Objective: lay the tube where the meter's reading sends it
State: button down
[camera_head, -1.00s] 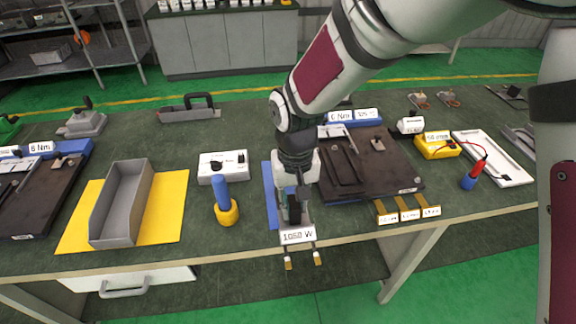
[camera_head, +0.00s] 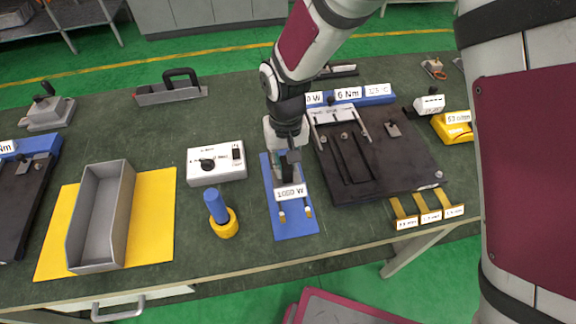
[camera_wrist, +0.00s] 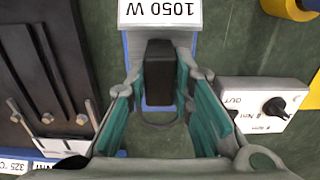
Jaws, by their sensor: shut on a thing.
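My gripper (camera_head: 287,160) is shut on the black block of the heating tube, which bears a white "1050 W" label (camera_head: 290,193) and ends in two brass-coloured tips. In the wrist view, the black block (camera_wrist: 160,65) stands between my fingers (camera_wrist: 160,95), with the label beyond it. The tube is over the blue mat (camera_head: 272,224); I cannot tell whether it touches. The yellow meter (camera_head: 455,127) at the right appears to read 53 ohm. A grey bin (camera_head: 128,215) sits on a yellow mat (camera_head: 154,235) at the left.
A black plate fixture (camera_head: 400,175) with clamps stands just right of the blue mat. A white dial box (camera_head: 216,163) and a blue-and-yellow driver (camera_head: 222,214) stand left of it. Several brass labelled tabs (camera_head: 428,207) lie at the front right edge.

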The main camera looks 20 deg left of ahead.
aim_at(287, 176)
jog(key=shift+f, duration=2.5)
jog(key=shift+f, duration=0.15)
jog(key=c, duration=1.4)
grip_release()
notch_tip(287, 176, up, 12)
jog(key=shift+r+b, duration=0.2)
jog(key=shift+b, duration=0.3)
jog(key=shift+d, duration=0.1)
